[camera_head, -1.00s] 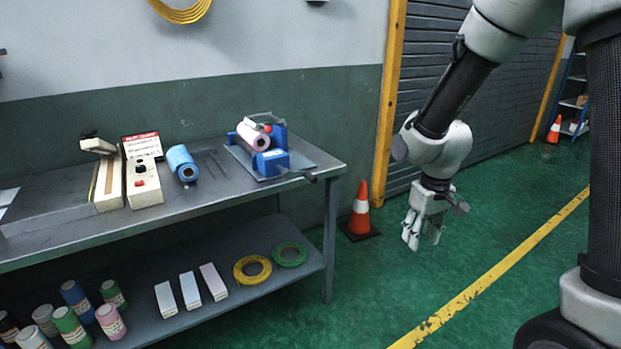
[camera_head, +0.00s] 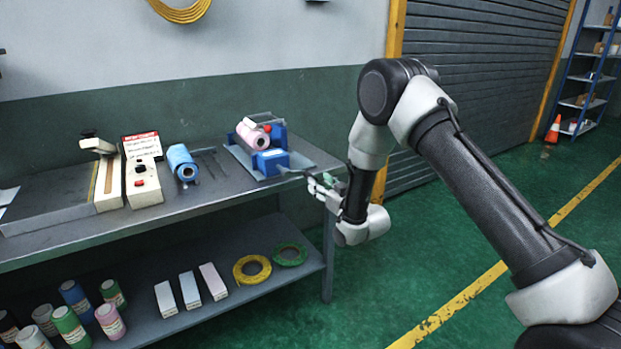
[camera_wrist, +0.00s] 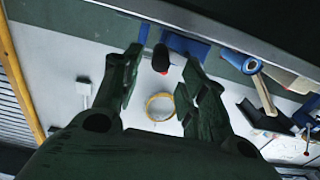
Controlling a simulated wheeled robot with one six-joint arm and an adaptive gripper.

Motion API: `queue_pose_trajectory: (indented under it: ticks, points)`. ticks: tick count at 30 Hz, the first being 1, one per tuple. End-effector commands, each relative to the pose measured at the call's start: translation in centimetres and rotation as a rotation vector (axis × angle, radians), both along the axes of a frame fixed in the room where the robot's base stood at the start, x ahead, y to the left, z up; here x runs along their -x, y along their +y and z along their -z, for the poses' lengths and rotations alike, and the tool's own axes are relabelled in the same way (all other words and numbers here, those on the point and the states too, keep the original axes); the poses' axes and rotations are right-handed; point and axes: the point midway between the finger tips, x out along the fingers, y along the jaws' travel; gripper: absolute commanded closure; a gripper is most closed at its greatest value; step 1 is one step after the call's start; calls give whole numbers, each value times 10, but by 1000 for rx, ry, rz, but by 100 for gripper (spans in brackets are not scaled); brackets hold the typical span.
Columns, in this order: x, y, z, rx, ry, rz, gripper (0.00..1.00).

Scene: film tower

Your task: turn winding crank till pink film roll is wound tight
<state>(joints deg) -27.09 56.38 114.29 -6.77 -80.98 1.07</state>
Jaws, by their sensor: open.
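The pink film roll (camera_head: 250,137) lies in a blue winding stand (camera_head: 271,163) at the right end of the bench. The crank reaches out from the stand's right side past the bench edge, its dark handle partly hidden by my fingers. My gripper (camera_head: 318,184) is at the crank's outer end, just off the bench edge. In the wrist view my gripper (camera_wrist: 164,68) is open, and the dark crank handle (camera_wrist: 160,58) shows between the two spread fingers. I cannot tell whether either finger touches it. The pink roll is not clear in the wrist view.
A blue roll (camera_head: 181,162) and a control box with a red button (camera_head: 142,183) stand left on the bench (camera_head: 215,190). The lower shelf holds tape rolls, boxes and canisters. The floor right of the bench is open; an orange cone (camera_head: 553,129) stands far back.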

Motion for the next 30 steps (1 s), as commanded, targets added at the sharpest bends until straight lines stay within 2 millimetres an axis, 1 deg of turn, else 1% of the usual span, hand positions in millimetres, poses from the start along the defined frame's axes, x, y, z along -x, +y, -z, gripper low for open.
queue_pose_trajectory:
  ticks: [6, 12, 16, 22, 23, 27, 30]
  points:
    - [-31, 21, 0, 0, 0, 0, 58]
    - [-52, 35, 1, 1, 3, 0, 58]
    - [-57, 38, 1, 1, 4, 0, 58]
    - [-57, 38, 1, 2, 5, 0, 58]
    - [-57, 38, 1, 1, 4, 0, 59]
    - [-57, 38, 1, 1, 4, 0, 85]
    - [-57, 38, 1, 1, 4, 1, 100]
